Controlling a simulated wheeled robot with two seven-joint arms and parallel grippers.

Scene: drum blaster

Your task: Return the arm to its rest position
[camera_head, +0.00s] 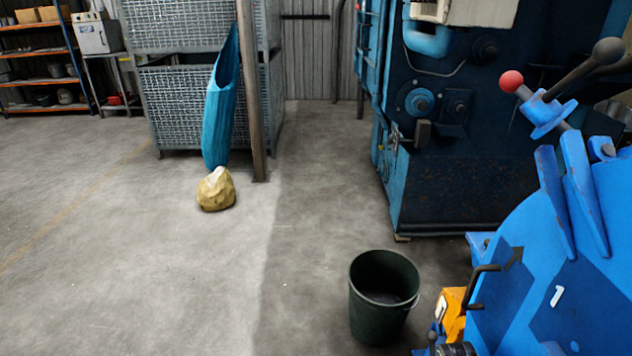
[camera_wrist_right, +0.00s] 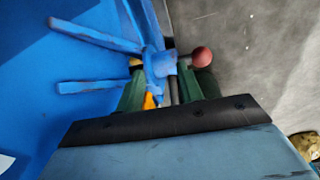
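Neither arm shows in the head view. In the right wrist view my right gripper (camera_wrist_right: 160,80) shows two green fingers standing apart above a dark bar. The lever's blue hub shows in the gap between them, and I see nothing clearly gripped. The lever has a red ball knob (camera_head: 511,82), a blue hub (camera_head: 548,115) and a dark ball at its other end, on the blue drum blaster (camera_head: 520,290) at right. The red knob also shows near the right finger in the wrist view (camera_wrist_right: 202,57). My left gripper is not in view.
A dark green bucket (camera_head: 383,300) stands on the floor left of the blaster. A large dark blue machine (camera_head: 470,180) stands behind. A yellowish sack (camera_head: 216,192) lies near a wooden post (camera_head: 250,100) and a wire cage (camera_head: 180,105). The floor at left is clear.

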